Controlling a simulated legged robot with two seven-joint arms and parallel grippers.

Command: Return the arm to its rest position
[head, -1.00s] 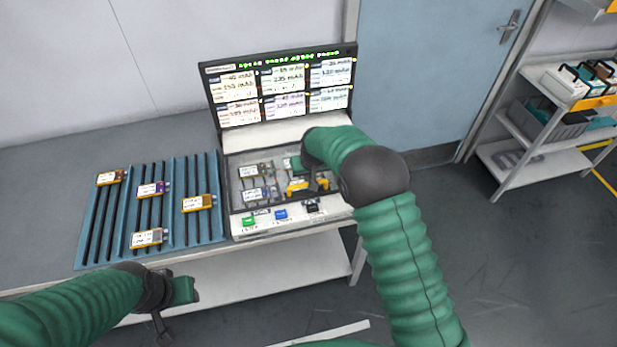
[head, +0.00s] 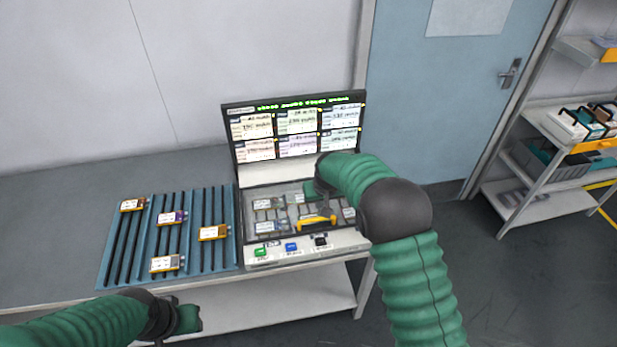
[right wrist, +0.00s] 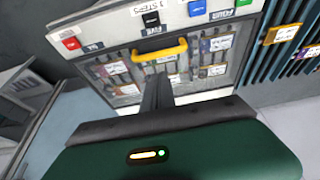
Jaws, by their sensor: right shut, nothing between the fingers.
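The tester (head: 262,248) stands on the bench with its screen (head: 295,125) raised. A clear cover with a yellow handle (head: 316,222) lies over its bay, and several pouch cells (head: 265,227) show through it. My right gripper (head: 326,205) is over the bay, partly hidden by its own wrist. In the right wrist view the right gripper (right wrist: 158,88) is shut and empty, with the yellow handle (right wrist: 160,50) just beyond its tips; whether they touch is unclear. My left gripper (head: 185,318) is low at the left, in front of the bench; its fingers are not clear.
A blue rack (head: 112,280) with several cells, such as one orange cell (head: 213,233), lies left of the tester. A door (head: 415,110) is behind. A shelf cart (head: 520,215) stands at the right. The floor between cart and bench looks clear.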

